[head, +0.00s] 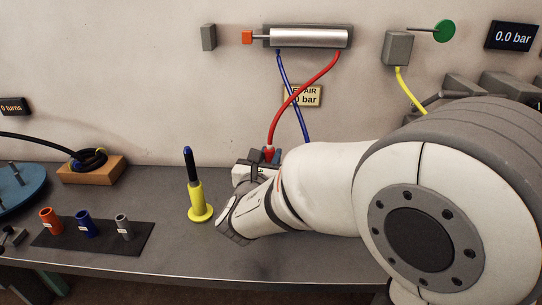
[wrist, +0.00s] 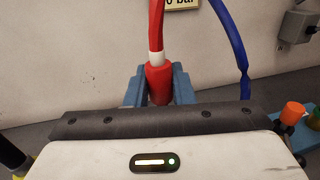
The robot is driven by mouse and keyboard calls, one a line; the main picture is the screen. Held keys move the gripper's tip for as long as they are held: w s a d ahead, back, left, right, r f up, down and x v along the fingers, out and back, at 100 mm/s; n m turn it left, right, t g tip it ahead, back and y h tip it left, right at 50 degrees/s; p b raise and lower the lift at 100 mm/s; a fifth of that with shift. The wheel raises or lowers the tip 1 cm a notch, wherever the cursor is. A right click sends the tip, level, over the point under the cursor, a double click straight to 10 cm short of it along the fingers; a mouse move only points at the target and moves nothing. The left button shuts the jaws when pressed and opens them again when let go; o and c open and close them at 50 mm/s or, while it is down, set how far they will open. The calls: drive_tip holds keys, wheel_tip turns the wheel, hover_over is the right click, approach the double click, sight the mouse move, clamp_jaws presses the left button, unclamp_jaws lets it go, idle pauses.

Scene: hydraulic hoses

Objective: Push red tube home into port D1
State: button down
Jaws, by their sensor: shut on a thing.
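The red tube (head: 300,95) runs from the silver cylinder (head: 308,37) on the wall down to my gripper (head: 268,155). In the wrist view the red tube (wrist: 157,28) has a white band and a thicker red end piece (wrist: 159,82) below it. My gripper (wrist: 159,86) is shut on this red end piece, with one blue finger on each side. The tube's lower tip is hidden behind the gripper body. Port D1 cannot be made out in either view; my arm and gripper cover that area.
A blue tube (head: 294,100) hangs just behind the red one. A yellow stand (head: 199,203) with a dark upright tool is left of my gripper. Coloured sleeves (head: 85,224) stand on a black mat. In the wrist view an orange-capped fitting (wrist: 291,113) is at right.

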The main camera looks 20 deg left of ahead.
drive_tip(key=shift+a, duration=0.15)
drive_tip(key=shift+s+a+f, duration=0.1)
drive_tip(key=shift+s+a, duration=0.05)
drive_tip(key=shift+s, duration=0.2)
drive_tip(key=shift+s+f+b, duration=0.1)
drive_tip(key=shift+b, duration=0.3)
wheel_tip(320, 180, down, 6)
drive_tip(key=b, duration=0.5)
drive_tip(key=shift+r, duration=0.25)
drive_tip(key=shift+b, duration=0.4)
idle(0.9)
drive_tip(key=shift+f+b, duration=1.8)
drive_tip(key=shift+f, duration=0.05)
drive_tip(key=shift+r, duration=0.1)
wheel_tip(320, 180, up, 3)
drive_tip(key=shift+f+p, duration=0.1)
drive_tip(key=shift+p, duration=1)
